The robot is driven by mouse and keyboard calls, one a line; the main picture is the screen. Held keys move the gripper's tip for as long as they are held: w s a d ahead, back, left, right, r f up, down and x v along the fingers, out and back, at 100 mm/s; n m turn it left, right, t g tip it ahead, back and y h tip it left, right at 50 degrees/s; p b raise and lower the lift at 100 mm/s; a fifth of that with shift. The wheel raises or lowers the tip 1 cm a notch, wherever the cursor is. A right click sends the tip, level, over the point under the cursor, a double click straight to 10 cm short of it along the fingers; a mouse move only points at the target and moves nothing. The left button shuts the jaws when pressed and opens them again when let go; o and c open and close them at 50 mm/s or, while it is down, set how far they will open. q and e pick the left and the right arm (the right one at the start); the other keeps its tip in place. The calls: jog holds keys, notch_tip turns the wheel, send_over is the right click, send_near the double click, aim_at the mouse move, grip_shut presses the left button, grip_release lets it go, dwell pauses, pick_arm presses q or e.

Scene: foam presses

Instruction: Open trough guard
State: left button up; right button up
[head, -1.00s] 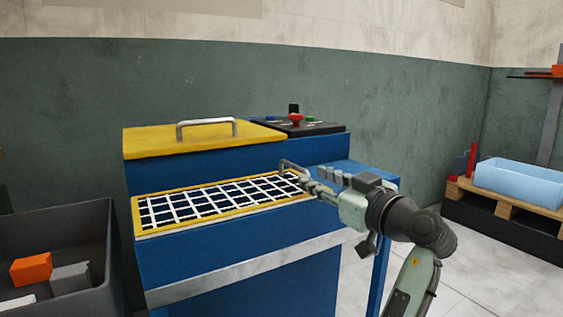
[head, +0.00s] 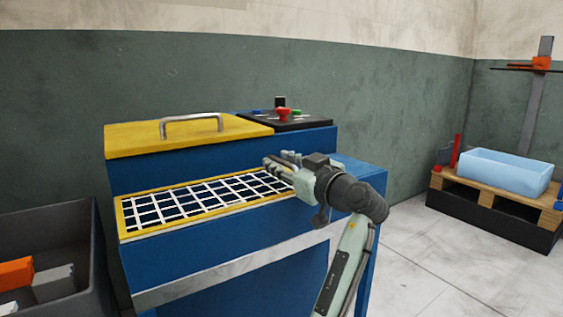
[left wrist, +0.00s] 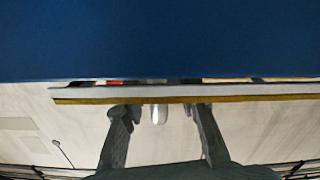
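The trough guard (head: 200,200) is a white grid in a yellow frame, lying flat over the trough on the front of the blue press. In the left wrist view, its yellow edge (left wrist: 190,99) crosses above my fingers. My left gripper (head: 279,164) is at the guard's right end. The wrist view shows its two fingers (left wrist: 163,122) apart, with a small silvery piece (left wrist: 159,114), apparently the guard's handle, between them. I cannot tell whether they touch it. In the head view the gripper hides the handle. My right gripper is not in view.
A yellow lid (head: 185,138) with a metal handle and a black control panel (head: 284,121) with a red knob top the press. A dark bin (head: 50,235) with blocks stands at left. A light blue tub (head: 505,172) sits on a pallet at right, with clear floor before it.

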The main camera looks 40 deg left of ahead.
pick_arm(q)
jog(key=shift+c, duration=0.4)
grip_shut()
jog(key=shift+r, duration=0.1)
